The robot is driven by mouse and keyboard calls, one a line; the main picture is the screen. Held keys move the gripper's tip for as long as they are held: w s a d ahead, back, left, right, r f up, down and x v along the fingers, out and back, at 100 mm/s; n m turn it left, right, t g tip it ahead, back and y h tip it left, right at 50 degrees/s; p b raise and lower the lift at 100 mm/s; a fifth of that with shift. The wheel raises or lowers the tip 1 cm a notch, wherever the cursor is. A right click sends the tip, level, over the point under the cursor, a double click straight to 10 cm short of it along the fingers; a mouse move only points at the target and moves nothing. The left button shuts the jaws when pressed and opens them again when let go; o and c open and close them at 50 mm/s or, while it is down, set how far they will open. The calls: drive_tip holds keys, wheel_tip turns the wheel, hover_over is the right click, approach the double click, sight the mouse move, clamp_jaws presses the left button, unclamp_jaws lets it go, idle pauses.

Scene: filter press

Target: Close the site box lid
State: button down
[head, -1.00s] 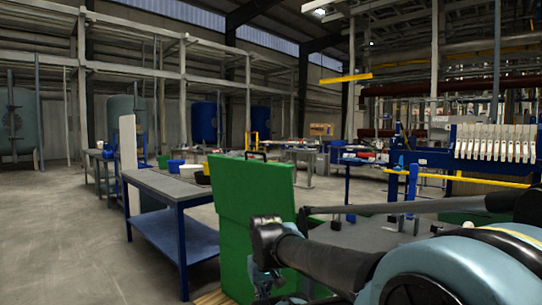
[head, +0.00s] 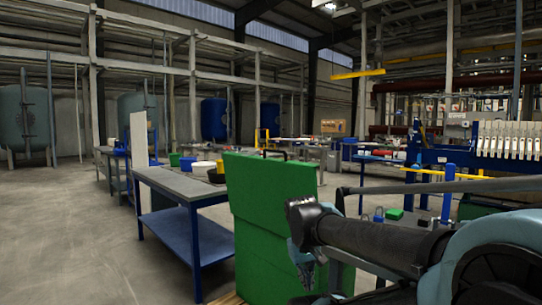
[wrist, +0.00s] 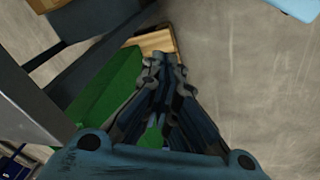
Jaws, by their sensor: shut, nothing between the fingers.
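The green site box (head: 268,262) stands in the lower middle of the head view. Its lid (head: 268,185) is raised upright, with a dark handle on its top edge. My arm crosses in front of the box's right side and hides part of it. My gripper (head: 306,272) points down close to the box. In the wrist view my gripper (wrist: 165,72) is shut and empty. Green surface of the box (wrist: 105,95) shows to its left there; I cannot tell whether they touch.
A blue-framed workbench (head: 180,182) with containers stands left of the box. A wooden pallet (wrist: 150,42) lies on the floor in the wrist view. The blue filter press (head: 480,160) is at the right. Concrete floor (head: 80,235) is clear at the left.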

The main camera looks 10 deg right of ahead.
drive_tip(key=w+d+r+n+h, duration=0.2)
drive_tip(key=w+d+r+h, duration=0.15)
drive_tip(key=w+r, duration=0.65)
drive_tip(key=n+t+h, duration=0.4)
drive_tip(key=t+h, duration=0.4)
drive_tip(key=h, duration=0.1)
approach(276, 151)
drive_tip(key=x, duration=0.6)
drive_tip(key=shift+w+d, duration=0.15)
drive_tip(key=shift+d, duration=0.25)
drive_tip(key=shift+w+d, duration=0.1)
